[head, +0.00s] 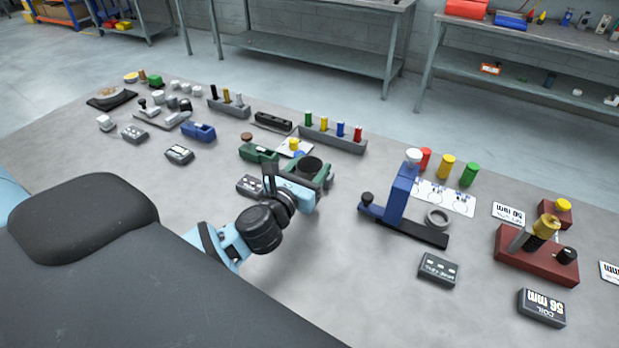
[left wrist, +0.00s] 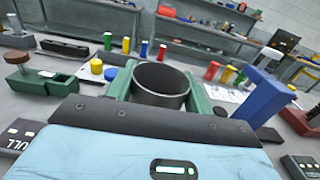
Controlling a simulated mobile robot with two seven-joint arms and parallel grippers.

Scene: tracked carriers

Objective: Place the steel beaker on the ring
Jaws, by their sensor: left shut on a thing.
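The steel beaker (head: 311,164) is dark, round and open at the top. My left gripper (head: 309,174) is shut on it, and the beaker looks upright. In the left wrist view the beaker (left wrist: 161,84) sits between the two green fingers (left wrist: 160,92). Its lower part is hidden by the gripper, so I cannot tell its height above the table. A grey ring (head: 437,219) lies to the right, at the dark base of the blue stand (head: 399,196). The beaker is apart from the ring, left of the blue stand. My right gripper is not in view.
The blue stand's upright, with a white knob (head: 413,156), rises between beaker and ring. Red, yellow and green cylinders (head: 446,166) stand behind. A dark labelled box (head: 439,269) lies in front, and a red fixture (head: 537,254) stands at right. Table in front of the stand is partly clear.

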